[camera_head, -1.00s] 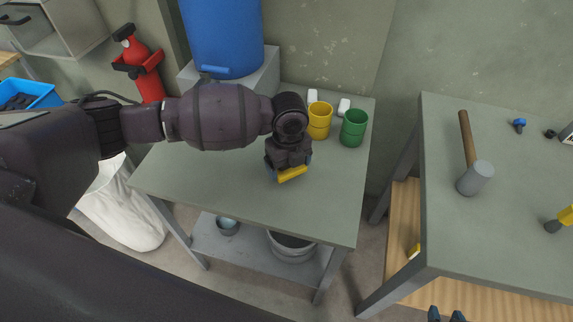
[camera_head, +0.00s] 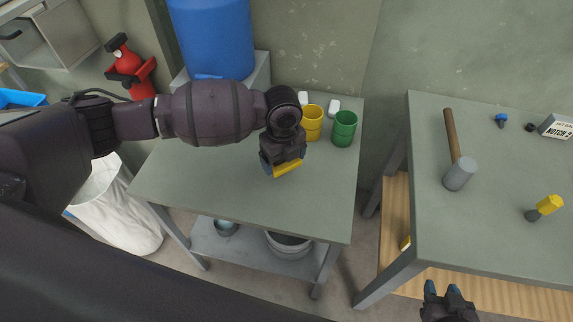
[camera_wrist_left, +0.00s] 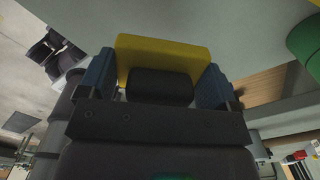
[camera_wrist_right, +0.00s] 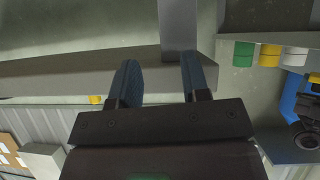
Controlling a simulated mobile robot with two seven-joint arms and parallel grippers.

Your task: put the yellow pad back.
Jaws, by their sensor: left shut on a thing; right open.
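The yellow pad (camera_head: 288,169) is a yellow block held in my left gripper (camera_head: 282,163), over the middle of the left table (camera_head: 210,195). In the left wrist view the yellow pad (camera_wrist_left: 160,50) sits between the two blue fingers, with a dark rounded part in front of it. I cannot tell whether the pad touches the tabletop. My right gripper (camera_head: 442,290) is open and empty at the near edge of the right table (camera_head: 500,240). It also shows open in the right wrist view (camera_wrist_right: 158,65).
A yellow cup (camera_head: 312,122) and a green cup (camera_head: 344,128) stand at the left table's back right, near a blue barrel (camera_head: 212,40). A mallet (camera_head: 458,165) and a yellow-and-dark tool (camera_head: 546,207) lie on the right table. A gap separates the tables.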

